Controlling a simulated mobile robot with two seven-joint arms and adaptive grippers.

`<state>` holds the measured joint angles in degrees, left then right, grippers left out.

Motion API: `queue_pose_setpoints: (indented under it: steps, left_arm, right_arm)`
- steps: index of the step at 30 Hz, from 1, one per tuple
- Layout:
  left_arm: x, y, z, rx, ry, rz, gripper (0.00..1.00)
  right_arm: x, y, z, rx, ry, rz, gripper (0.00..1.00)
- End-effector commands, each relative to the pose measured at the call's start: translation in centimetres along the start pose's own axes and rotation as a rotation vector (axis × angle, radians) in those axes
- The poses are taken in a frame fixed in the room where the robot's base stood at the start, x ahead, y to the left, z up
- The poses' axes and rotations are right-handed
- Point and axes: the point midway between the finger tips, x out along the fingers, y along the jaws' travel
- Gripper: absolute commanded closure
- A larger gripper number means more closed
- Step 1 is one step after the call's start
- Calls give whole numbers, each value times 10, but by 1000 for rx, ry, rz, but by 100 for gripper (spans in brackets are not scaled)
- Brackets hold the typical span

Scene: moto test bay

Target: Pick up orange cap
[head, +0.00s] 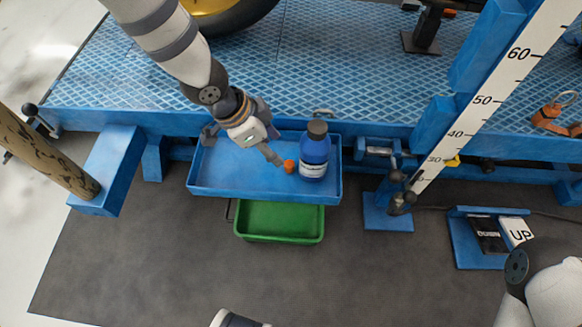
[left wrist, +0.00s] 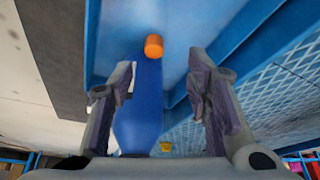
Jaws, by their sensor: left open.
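The small orange cap (head: 289,166) is in the blue tray (head: 225,190), just left of a blue bottle (head: 314,158) with a dark lid and a white label. My left gripper (head: 274,158) reaches down over the tray from the upper left, its tip close to the cap's left side. In the left wrist view the orange cap (left wrist: 154,46) lies ahead, beyond the fingertips. My left gripper (left wrist: 163,75) is open there, with no finger closed on the cap. The blue bottle (left wrist: 139,112) shows between the fingers in that view. My right gripper is not in view.
A green bin (head: 280,222) stands below the tray. The blue lift platform (head: 340,85) is behind it, with a blue post and white scale (head: 490,95) at right. A pedal box (head: 480,262) is on the floor at lower right. The tray's left half is clear.

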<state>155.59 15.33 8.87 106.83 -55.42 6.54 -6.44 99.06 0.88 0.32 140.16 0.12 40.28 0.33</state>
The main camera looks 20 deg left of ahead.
Motion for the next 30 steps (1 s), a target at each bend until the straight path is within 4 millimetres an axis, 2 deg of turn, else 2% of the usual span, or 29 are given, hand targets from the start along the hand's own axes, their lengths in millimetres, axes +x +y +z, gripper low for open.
queue_pose_setpoints:
  steps: [1, 5, 9, 12, 20, 25, 26, 30]
  left_arm:
    - [14, 0, 2, 0, -4, 3, 55]
    - [28, 2, 1, -1, -2, 2, 55]
    - [57, 9, -1, 0, -5, 4, 55]
    - [71, 9, -1, -3, -4, 3, 55]
    - [73, 8, -4, -4, 0, 0, 55]
    - [73, 8, -4, -4, 0, 0, 88]
    - [73, 8, -4, -4, 0, 0, 90]
    - [73, 8, -4, -4, 0, 0, 90]
  right_arm:
    - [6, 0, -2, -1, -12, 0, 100]
    - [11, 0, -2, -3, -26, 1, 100]
    - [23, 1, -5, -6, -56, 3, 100]
    - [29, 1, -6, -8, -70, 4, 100]
    - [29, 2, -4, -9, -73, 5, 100]
    - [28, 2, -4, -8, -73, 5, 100]
    - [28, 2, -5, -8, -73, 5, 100]
    - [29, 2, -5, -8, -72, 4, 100]
